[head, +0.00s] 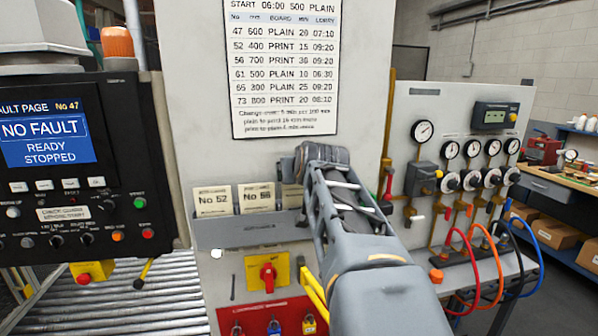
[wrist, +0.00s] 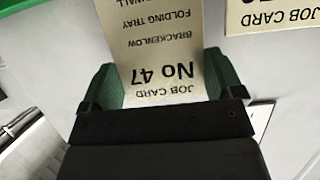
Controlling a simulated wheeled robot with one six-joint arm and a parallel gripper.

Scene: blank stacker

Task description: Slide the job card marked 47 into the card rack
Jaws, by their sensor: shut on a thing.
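The cream job card marked No 47 (wrist: 160,45) shows upside down in the wrist view, between the green fingers of my gripper (wrist: 165,80). My gripper is shut on it near its "JOB CARD" edge. In the head view my arm reaches to the machine's pale front and hides the held card and the fingertips. The grey card rack (head: 250,232) runs across that front, with cards No 52 (head: 212,201) and one that looks like No 56 (head: 258,198) standing in it, left of my arm. I cannot tell whether card 47 touches the rack.
Another job card (wrist: 272,14) is at the top right of the wrist view, apart from card 47. A printed schedule (head: 285,70) hangs above the rack. A red and yellow switch (head: 267,272) sits below it. A gauge panel (head: 455,110) stands right of my arm.

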